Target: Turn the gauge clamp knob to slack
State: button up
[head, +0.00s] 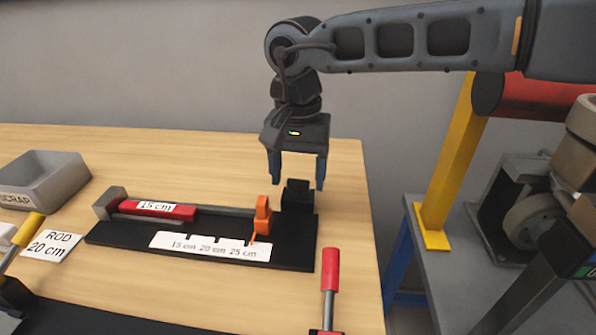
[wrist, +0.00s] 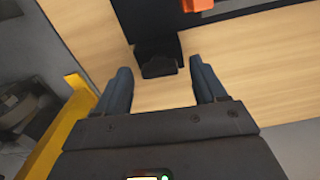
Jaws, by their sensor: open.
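The gauge (head: 130,232) is a long black base on the wooden table, with a white scale strip (head: 210,246) marked 15, 20 and 25 cm. An orange stop (head: 262,216) stands at the 25 cm end; its edge also shows in the wrist view (wrist: 197,5). A black knob-like block (head: 297,198) stands at the gauge's right end, also seen in the wrist view (wrist: 157,52); it looks like the clamp knob. A red piece labelled 15 cm (head: 185,212) lies along the gauge. My gripper (head: 298,184) is open, pointing down, fingers at either side above the black block. I cannot tell whether they touch it.
A grey scrap bin (head: 45,180) and a ROD 20 cm card (head: 52,246) are at the left. A red-handled tool (head: 330,270) stands in front of the gauge's right end. A yellow post (head: 452,160) and machinery stand beyond the table's right edge.

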aim_at(298, 180)
jog(key=shift+r, duration=3.85)
